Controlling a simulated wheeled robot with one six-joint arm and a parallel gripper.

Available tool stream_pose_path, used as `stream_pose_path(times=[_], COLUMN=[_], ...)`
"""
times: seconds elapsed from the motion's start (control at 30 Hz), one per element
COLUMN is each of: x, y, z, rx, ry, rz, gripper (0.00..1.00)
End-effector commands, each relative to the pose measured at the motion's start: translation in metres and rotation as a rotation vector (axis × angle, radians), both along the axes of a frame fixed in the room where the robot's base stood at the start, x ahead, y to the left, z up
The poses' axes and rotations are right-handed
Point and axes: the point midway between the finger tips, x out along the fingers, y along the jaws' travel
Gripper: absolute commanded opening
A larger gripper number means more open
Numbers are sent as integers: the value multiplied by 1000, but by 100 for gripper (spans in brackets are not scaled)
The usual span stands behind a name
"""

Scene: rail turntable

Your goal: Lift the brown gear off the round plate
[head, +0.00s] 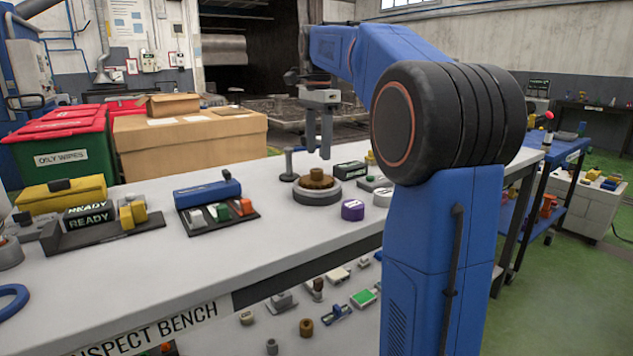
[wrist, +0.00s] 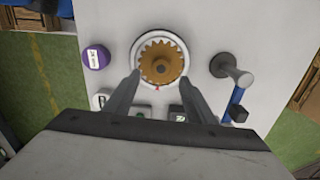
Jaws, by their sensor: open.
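The brown gear (head: 317,180) lies on the round plate (head: 317,196) on the white bench. The gear also shows whole in the wrist view (wrist: 161,64), toothed with a raised hub in its middle, and the plate's pale rim (wrist: 161,39) shows around it. My gripper (head: 319,156) is open and empty, pointing down above the gear in the head view. In the wrist view my gripper's two fingers (wrist: 158,88) are apart, on either side of the plate's near edge. The fingers do not touch the gear.
A purple round piece (head: 353,210) and a white round piece (head: 383,196) stand close to the plate. A grey post (head: 289,165) on a round foot stands behind it to the left. A tray of coloured blocks (head: 218,214) lies farther left. Bare bench top lies in front.

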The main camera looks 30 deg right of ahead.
Motion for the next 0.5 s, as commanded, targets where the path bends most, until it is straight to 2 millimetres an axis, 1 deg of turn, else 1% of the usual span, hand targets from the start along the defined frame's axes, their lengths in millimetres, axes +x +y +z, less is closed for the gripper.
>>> stream_pose_path(times=[0.03, 0.17, 0.27, 0.5], x=[0, 0, 0, 2], y=[0, 0, 1, 5], z=[-5, -10, -18, -50], rx=[0, 0, 1, 0], ry=[1, 0, 2, 1], rz=[0, 0, 1, 0], gripper=[50, 50, 50, 50])
